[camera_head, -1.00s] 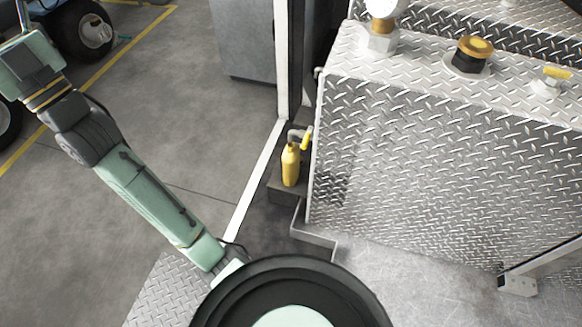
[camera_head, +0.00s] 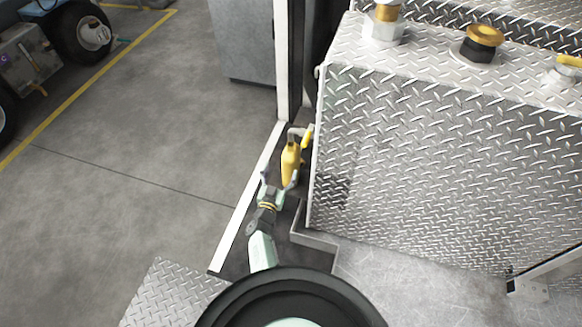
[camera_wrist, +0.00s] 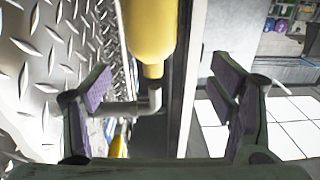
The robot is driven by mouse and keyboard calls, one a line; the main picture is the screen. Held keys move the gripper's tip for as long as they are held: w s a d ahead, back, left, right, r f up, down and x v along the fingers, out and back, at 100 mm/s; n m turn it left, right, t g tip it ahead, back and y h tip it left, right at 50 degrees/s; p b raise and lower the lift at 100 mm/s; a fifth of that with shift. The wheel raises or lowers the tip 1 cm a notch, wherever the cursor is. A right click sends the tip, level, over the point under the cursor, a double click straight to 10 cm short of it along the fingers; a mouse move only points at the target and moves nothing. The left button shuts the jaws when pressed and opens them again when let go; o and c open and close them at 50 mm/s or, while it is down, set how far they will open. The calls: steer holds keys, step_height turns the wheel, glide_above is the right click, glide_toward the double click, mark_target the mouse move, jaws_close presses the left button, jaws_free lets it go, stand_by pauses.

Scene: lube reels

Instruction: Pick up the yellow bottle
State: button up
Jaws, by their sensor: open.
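The yellow bottle (camera_head: 290,163) stands on a small dark ledge beside the metal-plated box, near the white post. My gripper (camera_head: 278,183) is open right at the bottle's near side, its fingers partly covering the lower part. In the wrist view the yellow bottle (camera_wrist: 151,28) fills the top centre, narrowing to its neck, with part of it cut off by the frame. The open fingers of my gripper (camera_wrist: 163,82) lie wide to either side of it.
The diamond-plate box (camera_head: 420,160) rises close on the right of the bottle. A grey pipe elbow and yellow handle (camera_head: 307,137) sit just behind it. The white post (camera_head: 283,60) stands behind. Open concrete floor (camera_head: 150,150) lies to the left.

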mark_target(288, 165)
steer(key=shift+w+d+f+b, duration=0.25)
steer(key=shift+d+f+b, duration=0.5)
steer(key=shift+f, duration=0.15)
steer(key=b+x, duration=0.2)
steer(key=x, duration=0.1)
steer(key=shift+w+d, duration=0.1)
steer(key=shift+w, duration=0.2)
steer(key=shift+w+r+b, duration=0.1)
steer(key=shift+w+b, duration=0.2)
steer(key=b+x, duration=0.4)
steer(key=shift+w+f, duration=0.25)
steer(key=shift+f, duration=0.15)
steer(key=shift+w+d+r+b, duration=0.15)
steer(key=shift+w+r+b, duration=0.05)
steer(key=shift+w+b, duration=0.2)
steer(key=shift+c, duration=0.4)
jaws_close()
steer(key=shift+r, duration=0.15)
